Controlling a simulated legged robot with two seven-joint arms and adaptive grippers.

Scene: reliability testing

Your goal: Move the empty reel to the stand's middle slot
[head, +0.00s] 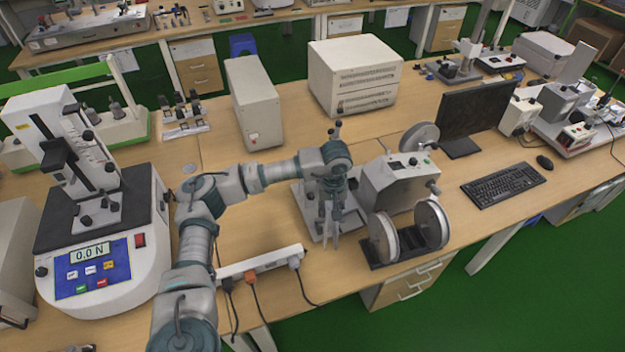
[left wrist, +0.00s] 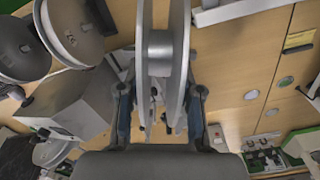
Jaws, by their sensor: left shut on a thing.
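My left gripper (head: 331,222) points down over the bench, left of the reel stand. In the left wrist view its fingers (left wrist: 159,100) are shut on a pale grey reel (left wrist: 160,48), seen edge-on with two flanges and a hub between. The held reel is hard to make out in the head view. The dark reel stand (head: 402,250) holds a left reel (head: 383,238) and a right reel (head: 432,223), with a gap between them. Both also show at the upper left in the left wrist view. My right gripper is not in view.
A grey winding machine (head: 398,180) with a reel (head: 419,137) stands just behind the stand. A white power strip (head: 262,262) with cables lies in front on the left. A monitor (head: 490,112) and keyboard (head: 503,185) are to the right.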

